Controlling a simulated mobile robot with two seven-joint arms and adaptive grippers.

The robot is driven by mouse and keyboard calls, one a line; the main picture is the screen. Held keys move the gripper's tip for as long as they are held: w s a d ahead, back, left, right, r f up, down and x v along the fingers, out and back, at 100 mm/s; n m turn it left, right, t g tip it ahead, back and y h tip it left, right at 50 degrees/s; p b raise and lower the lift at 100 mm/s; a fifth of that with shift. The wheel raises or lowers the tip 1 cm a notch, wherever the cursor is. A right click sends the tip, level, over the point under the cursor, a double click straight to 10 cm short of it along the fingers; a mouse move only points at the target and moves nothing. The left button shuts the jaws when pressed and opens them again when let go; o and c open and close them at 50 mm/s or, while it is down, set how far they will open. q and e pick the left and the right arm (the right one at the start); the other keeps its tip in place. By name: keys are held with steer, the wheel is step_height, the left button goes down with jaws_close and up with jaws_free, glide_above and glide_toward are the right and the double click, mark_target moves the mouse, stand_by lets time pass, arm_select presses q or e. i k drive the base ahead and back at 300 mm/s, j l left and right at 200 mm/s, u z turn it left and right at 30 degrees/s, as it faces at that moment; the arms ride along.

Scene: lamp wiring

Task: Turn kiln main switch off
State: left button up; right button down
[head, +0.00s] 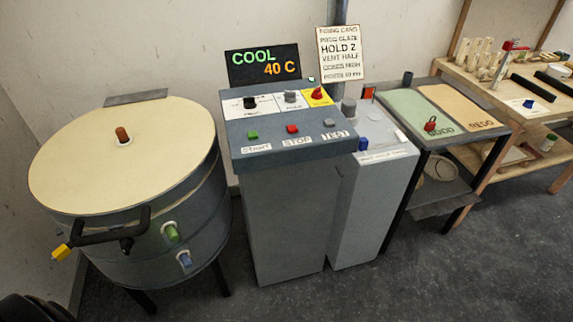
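The kiln's grey control console (290,215) stands in the middle of the head view. On its sloped top, at the right, a red rotary switch (318,93) sits on a yellow plate (325,101); it looks like the main switch. Its label and exact setting are too small to read. To its left are a black knob (249,103) and a grey knob (290,97) on white plates. The display (263,66) reads COOL 40 C. The round kiln (110,160) stands at the left with its lid down. Neither of my grippers is in view.
The console front has green (253,135), red (292,129) and grey (328,123) buttons. A lower grey cabinet (370,205) adjoins it at right. Beyond are a side table with green (412,112) and tan mats and a wooden bench (475,80). Floor in front is clear.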

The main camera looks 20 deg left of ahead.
mark_target(317, 94)
steer(key=i+l+u, duration=0.25)
steer(key=i+l, duration=0.15)
steer(key=i+l+u, duration=0.2)
steer(key=i+l, duration=0.2)
steer(key=l, duration=0.2)
